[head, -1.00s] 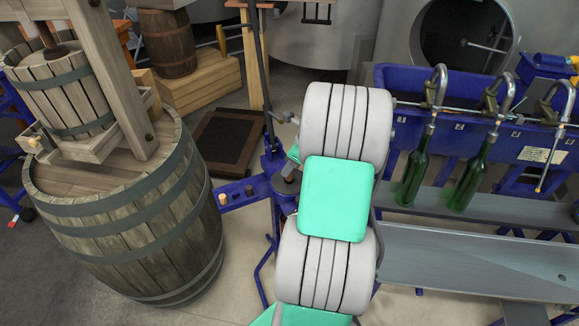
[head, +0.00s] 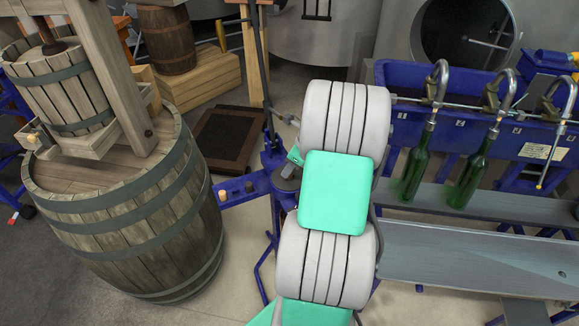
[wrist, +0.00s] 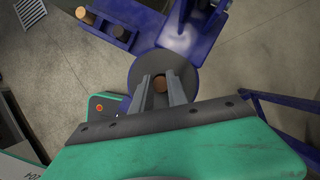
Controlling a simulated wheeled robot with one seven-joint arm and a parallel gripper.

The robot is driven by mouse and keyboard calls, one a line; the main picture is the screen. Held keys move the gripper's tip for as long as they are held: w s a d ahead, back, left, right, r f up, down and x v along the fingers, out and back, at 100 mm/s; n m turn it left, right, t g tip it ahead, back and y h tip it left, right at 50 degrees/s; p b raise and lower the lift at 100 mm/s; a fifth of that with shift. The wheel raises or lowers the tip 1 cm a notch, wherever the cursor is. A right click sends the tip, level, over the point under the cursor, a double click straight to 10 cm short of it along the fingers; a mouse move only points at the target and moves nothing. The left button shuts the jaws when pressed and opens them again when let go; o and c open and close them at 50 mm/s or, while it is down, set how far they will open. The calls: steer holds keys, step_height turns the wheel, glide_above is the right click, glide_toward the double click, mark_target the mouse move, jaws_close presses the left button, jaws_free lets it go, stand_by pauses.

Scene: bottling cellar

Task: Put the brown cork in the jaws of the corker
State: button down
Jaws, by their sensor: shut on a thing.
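The brown cork (wrist: 159,84) is between the fingertips of my gripper (wrist: 160,92) in the wrist view, its round end showing. My gripper is shut on it, above the dark round top (wrist: 180,72) of the blue corker. Whether the cork is inside the corker's jaws or just above them, I cannot tell. In the head view the corker (head: 272,160) stands behind my arm, its head partly covered, and the cork held in my fingers is hidden.
A blue tray (head: 237,193) on the corker's left holds a tan cork (head: 222,196) and a darker one (wrist: 115,27). A large barrel (head: 130,215) stands at left. Green bottles (head: 415,165) hang under filler spouts at right. A dark mat (head: 228,138) lies behind.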

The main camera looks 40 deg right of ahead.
steer(key=c, duration=1.2)
jaws_free()
steer(key=shift+c, duration=0.2)
steer(key=v, duration=0.7)
steer(key=shift+s+r, duration=0.15)
steer(key=shift+r, duration=0.2)
